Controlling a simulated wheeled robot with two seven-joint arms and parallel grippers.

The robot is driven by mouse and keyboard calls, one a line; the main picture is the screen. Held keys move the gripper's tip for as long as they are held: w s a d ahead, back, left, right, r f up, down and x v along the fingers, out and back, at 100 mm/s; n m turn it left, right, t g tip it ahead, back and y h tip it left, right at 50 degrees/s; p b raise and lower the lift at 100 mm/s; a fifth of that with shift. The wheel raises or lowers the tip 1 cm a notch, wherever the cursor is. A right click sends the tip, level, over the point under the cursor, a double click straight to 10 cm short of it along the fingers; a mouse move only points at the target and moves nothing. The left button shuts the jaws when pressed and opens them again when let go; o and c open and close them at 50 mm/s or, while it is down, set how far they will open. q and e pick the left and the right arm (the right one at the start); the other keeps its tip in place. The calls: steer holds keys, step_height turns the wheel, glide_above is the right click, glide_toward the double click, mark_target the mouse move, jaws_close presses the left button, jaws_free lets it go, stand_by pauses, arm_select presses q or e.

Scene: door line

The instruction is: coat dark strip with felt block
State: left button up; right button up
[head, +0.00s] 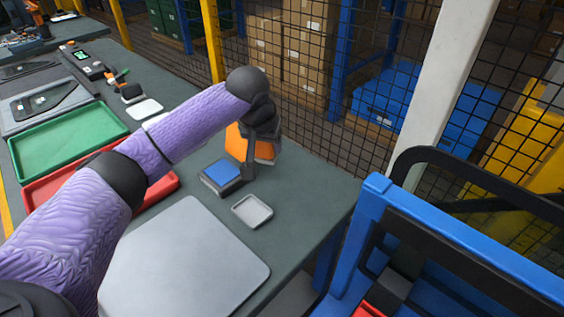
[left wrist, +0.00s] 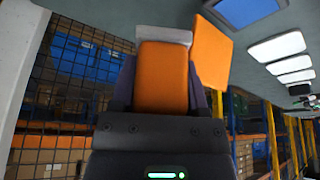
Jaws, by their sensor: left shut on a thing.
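My left gripper (head: 258,143) is over the far right part of the bench, partly hidden behind its own wrist. In the left wrist view it is shut on an orange block (left wrist: 161,80) with a pale grey-white end, which I take to be the felt block. A second orange piece (left wrist: 212,52) stands tilted close beside it; in the head view orange (head: 237,143) shows beside the gripper. A blue pad (head: 222,172) in a dark frame lies just in front. A dark shape (head: 45,102) lies on a pale panel at the far left; I cannot tell whether it is the dark strip.
A small grey tray (head: 252,211) and a large grey plate (head: 185,262) lie nearer me. A green tray (head: 70,142) and a red tray (head: 160,188) are at left. A blue-framed cart (head: 440,245) stands right of the bench (head: 310,190); mesh fencing (head: 350,130) is behind.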

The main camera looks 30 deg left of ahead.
arm_select(q)
steer(key=shift+n+y, duration=0.3)
steer(key=shift+n, duration=0.6)
steer(key=a+f, duration=0.1)
steer(key=a, duration=0.3)
steer(key=a+f+p, duration=0.1)
steer(key=a, duration=0.3)
steer(key=a+f+p, duration=0.1)
steer(key=a, duration=0.4)
steer(key=shift+w+f, duration=0.1)
steer(key=shift+f, duration=0.1)
step_height(320, 180, down, 4)
steer(key=b, duration=0.4)
steer(key=shift+f, duration=0.15)
steer(key=shift+f+b, duration=0.55)
steer(key=shift+b, duration=0.3)
steer(key=shift+r, duration=0.15)
arm_select(e)
steer(key=f, duration=0.1)
steer(key=s+f, duration=0.1)
steer(key=shift+s+d+f, duration=0.2)
steer(key=shift+d+f, duration=0.15)
steer(key=shift+d, duration=0.05)
steer(key=shift+w+a, duration=0.15)
steer(key=shift+a, duration=0.05)
